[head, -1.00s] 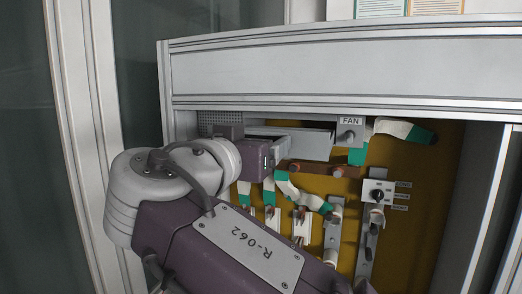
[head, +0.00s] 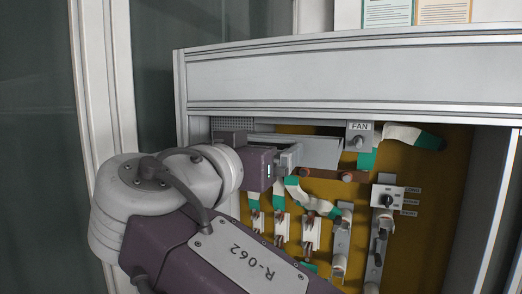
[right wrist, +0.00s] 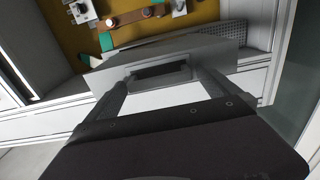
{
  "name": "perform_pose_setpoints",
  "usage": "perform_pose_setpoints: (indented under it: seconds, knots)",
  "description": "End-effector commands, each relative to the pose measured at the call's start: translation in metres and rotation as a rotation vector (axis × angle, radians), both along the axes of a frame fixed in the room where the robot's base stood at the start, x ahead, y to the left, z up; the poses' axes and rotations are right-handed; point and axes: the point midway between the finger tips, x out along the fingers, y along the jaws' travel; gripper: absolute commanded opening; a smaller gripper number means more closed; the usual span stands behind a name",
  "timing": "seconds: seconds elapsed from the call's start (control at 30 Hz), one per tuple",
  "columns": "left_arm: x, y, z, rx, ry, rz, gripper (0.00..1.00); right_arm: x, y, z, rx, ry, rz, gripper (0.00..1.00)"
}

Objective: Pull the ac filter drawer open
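The ac filter drawer (head: 318,152) is a light grey box at the upper left of the cabinet's opening. In the right wrist view its grey front (right wrist: 215,55) has a handle (right wrist: 160,72) around a dark slot, and grey mesh (right wrist: 133,42) shows behind the front. The front stands out from the panel. My right gripper (head: 288,158) is at the drawer. In the wrist view its fingers (right wrist: 162,78) sit against the two ends of the handle, apparently clamped on it. In the head view, my gripper and arm hide the handle. My left gripper is not in view.
A FAN switch (head: 359,140) is just right of the drawer. Fuses and green-white wires (head: 311,200) sit on the yellow panel below. A selector switch (head: 387,199) is at the right. The cabinet's top beam (head: 350,75) runs close above.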

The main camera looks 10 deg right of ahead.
Motion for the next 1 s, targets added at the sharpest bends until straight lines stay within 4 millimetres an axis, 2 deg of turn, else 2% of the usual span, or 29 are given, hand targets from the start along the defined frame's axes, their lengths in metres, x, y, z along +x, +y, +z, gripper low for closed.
perform_pose_setpoints:
  seconds: [0.23, 0.63, 0.77, 1.0]
  knots:
    - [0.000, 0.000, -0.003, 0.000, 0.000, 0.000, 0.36, -0.008, 0.007, -0.001, 0.000, -0.001, 0.003, 1.00]
    - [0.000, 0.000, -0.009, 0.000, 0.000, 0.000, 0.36, -0.069, 0.048, 0.000, 0.000, 0.000, 0.003, 1.00]
    - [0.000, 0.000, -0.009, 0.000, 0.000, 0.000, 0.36, -0.076, 0.051, 0.000, -0.001, -0.001, 0.000, 1.00]
    - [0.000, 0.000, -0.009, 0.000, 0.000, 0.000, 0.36, -0.076, 0.051, 0.000, -0.001, 0.001, 0.000, 1.00]
